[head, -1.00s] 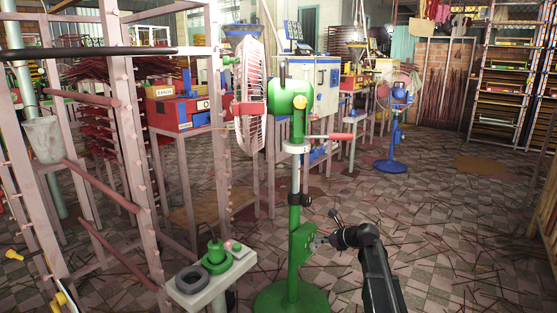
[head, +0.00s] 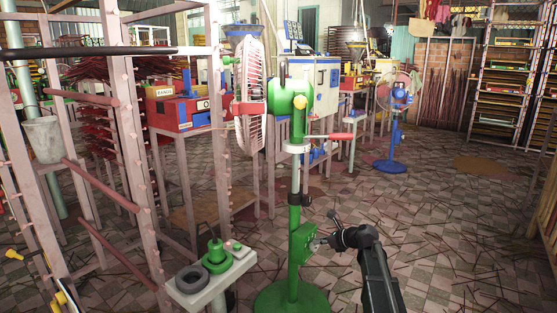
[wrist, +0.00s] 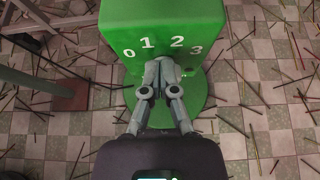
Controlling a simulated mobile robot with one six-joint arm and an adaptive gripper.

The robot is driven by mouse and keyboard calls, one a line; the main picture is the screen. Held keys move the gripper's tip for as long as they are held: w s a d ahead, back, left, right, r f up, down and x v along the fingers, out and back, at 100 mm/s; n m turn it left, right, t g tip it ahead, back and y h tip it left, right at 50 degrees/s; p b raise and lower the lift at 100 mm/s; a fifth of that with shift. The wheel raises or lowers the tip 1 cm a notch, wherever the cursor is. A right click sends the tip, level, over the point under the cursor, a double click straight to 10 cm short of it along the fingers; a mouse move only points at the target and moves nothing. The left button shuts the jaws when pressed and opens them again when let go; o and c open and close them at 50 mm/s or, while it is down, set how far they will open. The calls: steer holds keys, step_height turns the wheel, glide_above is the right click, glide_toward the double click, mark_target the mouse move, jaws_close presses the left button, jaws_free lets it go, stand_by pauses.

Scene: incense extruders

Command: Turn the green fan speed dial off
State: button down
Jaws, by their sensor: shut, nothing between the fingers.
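The green pedestal fan (head: 298,210) stands in the middle of the head view. Its green control box (head: 304,242) is on the lower part of the post. In the wrist view the control box (wrist: 170,25) carries white marks 0, 1, 2 and 3. My gripper (wrist: 160,66) is shut, with its fingertips at the box face just below the marks 1 and 2. The dial itself is hidden behind the fingers, so its setting cannot be told. In the head view my gripper (head: 318,243) reaches the box from the right.
A small stand (head: 210,285) with a green knob-like part and a dark ring is left of the fan. A pink rack (head: 128,150) stands further left. A blue fan (head: 397,130) stands behind. Sticks litter the tiled floor, which is open on the right.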

steer(key=shift+r, duration=0.1)
steer(key=shift+r+p, duration=0.25)
steer(key=shift+p, duration=0.2)
steer(key=shift+d, duration=0.1)
steer(key=shift+s+d, duration=0.9)
steer(key=shift+d, duration=0.3)
steer(key=shift+s+d, duration=0.85)
steer(key=shift+d, duration=0.3)
